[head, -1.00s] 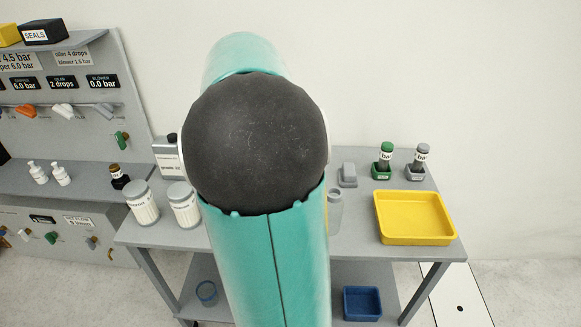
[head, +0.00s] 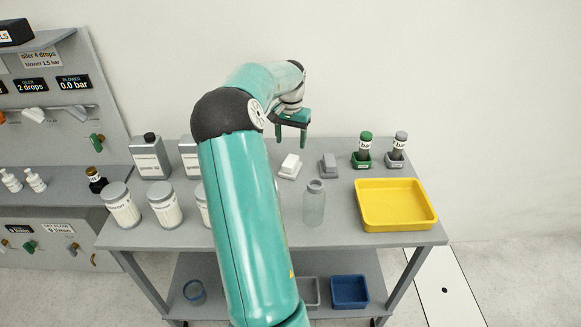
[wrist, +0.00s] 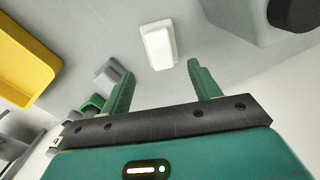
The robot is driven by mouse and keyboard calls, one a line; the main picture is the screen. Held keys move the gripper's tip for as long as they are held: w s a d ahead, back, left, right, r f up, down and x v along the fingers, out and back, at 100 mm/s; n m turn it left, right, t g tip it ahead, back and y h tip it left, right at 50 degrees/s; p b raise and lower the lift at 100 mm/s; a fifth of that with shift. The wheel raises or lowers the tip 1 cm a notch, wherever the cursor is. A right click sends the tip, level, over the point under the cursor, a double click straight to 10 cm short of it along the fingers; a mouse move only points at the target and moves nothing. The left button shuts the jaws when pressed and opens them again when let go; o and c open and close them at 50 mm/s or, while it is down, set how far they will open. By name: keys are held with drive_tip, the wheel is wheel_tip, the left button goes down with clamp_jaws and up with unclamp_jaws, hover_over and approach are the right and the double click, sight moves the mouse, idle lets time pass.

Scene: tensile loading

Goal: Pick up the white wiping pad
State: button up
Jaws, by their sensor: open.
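The white wiping pad (head: 290,166) lies on the grey table top, left of a similar grey pad (head: 328,165). In the wrist view the white pad (wrist: 158,45) shows beyond my fingertips, between their lines and apart from them. My gripper (head: 291,137) is open and empty, its fingers pointing down above the table near the white pad. Its two green fingers (wrist: 158,80) show in the wrist view with a wide gap. Nothing hides the pad in either view.
A clear bottle (head: 314,205) stands in front of the pads. A yellow tray (head: 430,222) is at the right, with green (head: 364,150) and grey (head: 397,150) bottles in holders behind it. White jars (head: 122,208) and canisters (head: 150,160) stand at the left.

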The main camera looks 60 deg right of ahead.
sight(290, 160)
wheel_tip(290, 160, down, 10)
drive_tip(key=shift+r, duration=0.25)
drive_tip(key=c, duration=0.8)
drive_tip(key=shift+o, duration=0.2)
drive_tip(key=shift+r, duration=0.45)
wheel_tip(290, 160, up, 2)
drive_tip(key=shift+d+r, duration=0.1)
drive_tip(key=shift+r, duration=0.05)
drive_tip(key=s+a+r, duration=0.6)
drive_tip(key=a+r, duration=0.3)
drive_tip(key=a, duration=0.3)
drive_tip(key=shift+s+a+r, duration=0.15)
drive_tip(key=shift+a+r, duration=0.15)
drive_tip(key=shift+r, duration=0.1)
